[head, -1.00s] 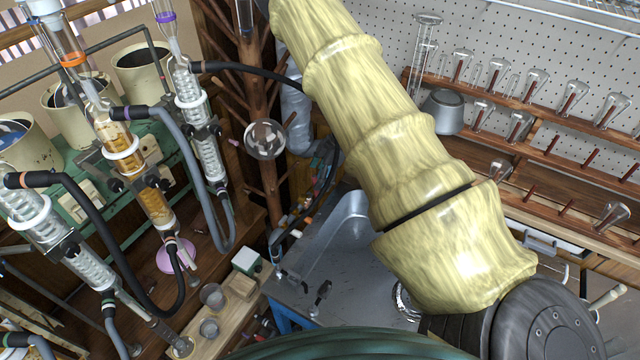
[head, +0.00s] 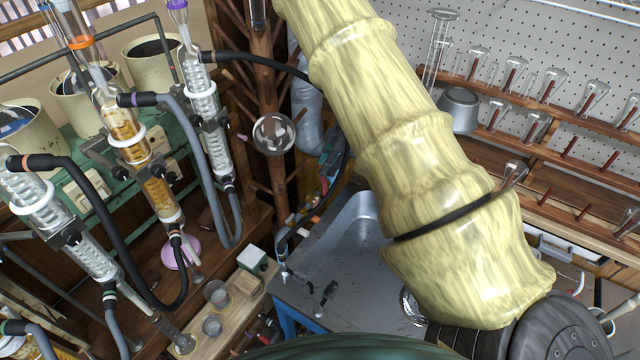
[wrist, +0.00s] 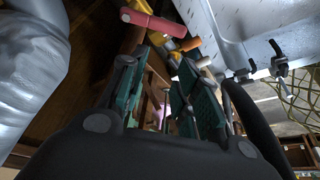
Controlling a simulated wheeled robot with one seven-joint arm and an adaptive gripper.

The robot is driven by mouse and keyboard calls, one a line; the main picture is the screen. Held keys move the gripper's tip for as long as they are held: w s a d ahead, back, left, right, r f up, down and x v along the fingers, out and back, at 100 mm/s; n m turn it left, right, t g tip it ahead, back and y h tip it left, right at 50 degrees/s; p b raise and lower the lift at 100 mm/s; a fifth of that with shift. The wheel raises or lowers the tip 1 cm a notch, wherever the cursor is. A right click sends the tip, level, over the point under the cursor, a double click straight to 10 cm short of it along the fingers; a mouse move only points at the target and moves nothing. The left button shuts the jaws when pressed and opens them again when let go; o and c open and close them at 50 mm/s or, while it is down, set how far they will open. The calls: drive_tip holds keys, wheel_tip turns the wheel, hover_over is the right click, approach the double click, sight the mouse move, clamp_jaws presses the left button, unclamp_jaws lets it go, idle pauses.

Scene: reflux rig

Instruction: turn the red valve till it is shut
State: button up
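In the wrist view a red bar-like handle with a pale end (wrist: 150,22) lies at the top, beyond my fingertips; it looks like the red valve's handle. Yellow fittings and an orange-ended piece sit just right of and below it. My gripper (wrist: 160,88) has its two green-padded fingers apart, with a gap between them and nothing seen held. The fingers point towards the fittings without visibly touching the red handle. In the head view my yellow-sleeved arm crosses the middle, and the valve area beside the sink is small and cluttered; I cannot tell the valve's angle there.
A grey metal sink (head: 345,245) with black-handled taps (head: 325,295) lies close by, also at right in the wrist view (wrist: 225,25). A silver pipe (wrist: 35,75) is close on the left. Glass condensers with hoses (head: 205,110) stand left; a flask rack (head: 560,130) is right.

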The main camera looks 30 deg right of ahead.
sight(325, 190)
drive_tip(key=b, duration=0.1)
drive_tip(key=f+b, duration=0.1)
drive_tip(key=b, duration=0.1)
drive_tip(key=shift+w+a, duration=0.1)
drive_tip(key=shift+a, duration=0.15)
clamp_jaws()
drive_tip(key=b, duration=0.3)
drive_tip(key=shift+a, duration=0.15)
drive_tip(key=shift+r+b, duration=0.15)
drive_tip(key=shift+b, duration=0.5)
drive_tip(key=shift+s+a+r+h+b, duration=0.2)
drive_tip(key=shift+s+h+b, duration=0.1)
drive_tip(key=shift+b, duration=0.1)
drive_tip(key=p+x, duration=0.2)
drive_tip(key=x, duration=0.7)
drive_tip(key=shift+w+f, duration=0.1)
drive_tip(key=shift+f, duration=0.3)
drive_tip(key=shift+p, duration=0.3)
